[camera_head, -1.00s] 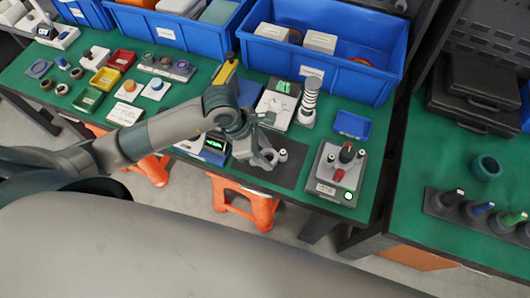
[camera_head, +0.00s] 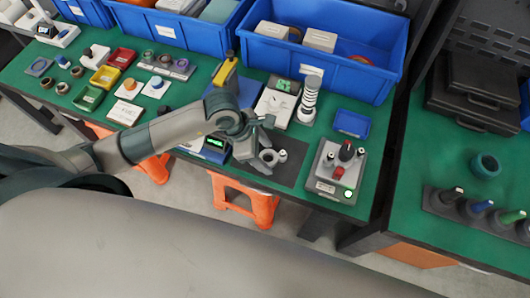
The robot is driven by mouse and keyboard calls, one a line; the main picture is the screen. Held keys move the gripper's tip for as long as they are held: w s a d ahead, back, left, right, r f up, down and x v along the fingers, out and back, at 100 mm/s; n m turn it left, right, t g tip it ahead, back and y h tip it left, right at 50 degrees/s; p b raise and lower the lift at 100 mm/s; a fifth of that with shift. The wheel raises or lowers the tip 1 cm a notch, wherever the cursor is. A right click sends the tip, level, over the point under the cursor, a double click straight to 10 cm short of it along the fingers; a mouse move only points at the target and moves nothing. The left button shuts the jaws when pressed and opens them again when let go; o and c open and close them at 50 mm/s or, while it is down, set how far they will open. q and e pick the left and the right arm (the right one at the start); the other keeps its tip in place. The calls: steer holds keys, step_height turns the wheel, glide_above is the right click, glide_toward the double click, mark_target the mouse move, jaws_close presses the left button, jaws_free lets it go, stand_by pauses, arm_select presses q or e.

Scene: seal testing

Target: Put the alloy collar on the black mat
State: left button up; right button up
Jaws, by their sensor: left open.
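The alloy collar looks to be the small grey ring (camera_head: 269,158) on the black mat (camera_head: 289,173), near the front of the green bench; I cannot be sure of its name. A small pale-topped grey piece (camera_head: 283,156) stands just right of the ring. My left gripper (camera_head: 259,142) is open, just above and left of the ring. It is small in view and its wrist hides the mat's left part. It seems apart from the ring, though the gap is hard to judge. My right gripper is not in view.
A grey fixture with a red and black knob and a green-lit button (camera_head: 345,178) stands right of the mat. Behind are a spring-like post (camera_head: 309,98), a blue tray (camera_head: 352,123) and a large blue bin (camera_head: 322,66).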

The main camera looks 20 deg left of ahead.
arm_select(q)
steer(key=shift+r, duration=0.15)
steer(key=b+v, duration=0.2)
steer(key=v, duration=1)
stand_by(0.3)
